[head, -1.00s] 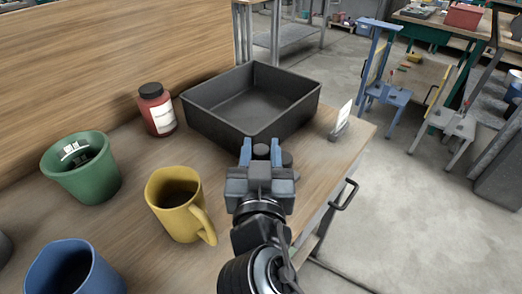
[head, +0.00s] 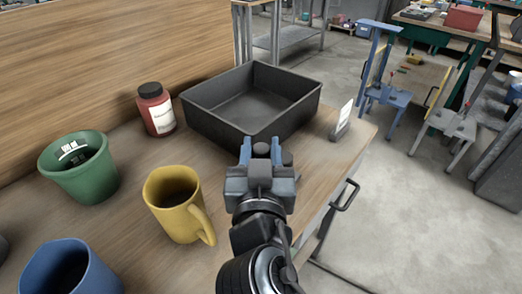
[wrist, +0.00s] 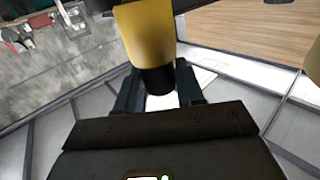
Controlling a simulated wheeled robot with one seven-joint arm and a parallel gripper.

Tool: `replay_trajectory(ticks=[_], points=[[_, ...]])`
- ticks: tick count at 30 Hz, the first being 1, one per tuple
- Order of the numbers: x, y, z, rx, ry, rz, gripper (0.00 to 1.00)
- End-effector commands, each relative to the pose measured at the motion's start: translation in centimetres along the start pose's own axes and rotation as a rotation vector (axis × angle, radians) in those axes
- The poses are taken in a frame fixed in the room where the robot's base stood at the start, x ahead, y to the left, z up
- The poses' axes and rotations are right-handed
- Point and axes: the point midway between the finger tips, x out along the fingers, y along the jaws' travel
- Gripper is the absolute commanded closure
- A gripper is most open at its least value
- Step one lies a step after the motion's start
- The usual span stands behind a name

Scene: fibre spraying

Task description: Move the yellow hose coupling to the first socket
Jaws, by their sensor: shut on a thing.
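My gripper (head: 261,152) is over the front right part of the wooden bench, just before the black tray. In the wrist view its fingers (wrist: 157,88) are shut on the yellow hose coupling (wrist: 146,35), a yellow cylinder with a black end. The black end sits between the fingers and the yellow body extends towards the top of the picture. In the head view I cannot make out the coupling's yellow body; my gripper hides it. I cannot identify the first socket in either view.
A black open tray (head: 213,123) stands behind my gripper, with a small sign holder (head: 342,121) at its right. A red bottle (head: 156,112), green pot (head: 82,178), yellow mug (head: 172,215) and blue mug (head: 100,270) stand left. Floor lies beyond the right edge.

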Motion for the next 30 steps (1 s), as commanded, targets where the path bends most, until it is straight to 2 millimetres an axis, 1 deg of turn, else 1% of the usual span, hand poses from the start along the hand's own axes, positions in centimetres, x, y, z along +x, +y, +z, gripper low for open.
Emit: replay_trajectory(ticks=[14, 30], points=[[0.0, 0.0, 0.0, 0.001, 0.001, 0.000, 0.98], [0.0, 0.0, 1.1, 0.001, 0.001, 0.000, 0.98]])
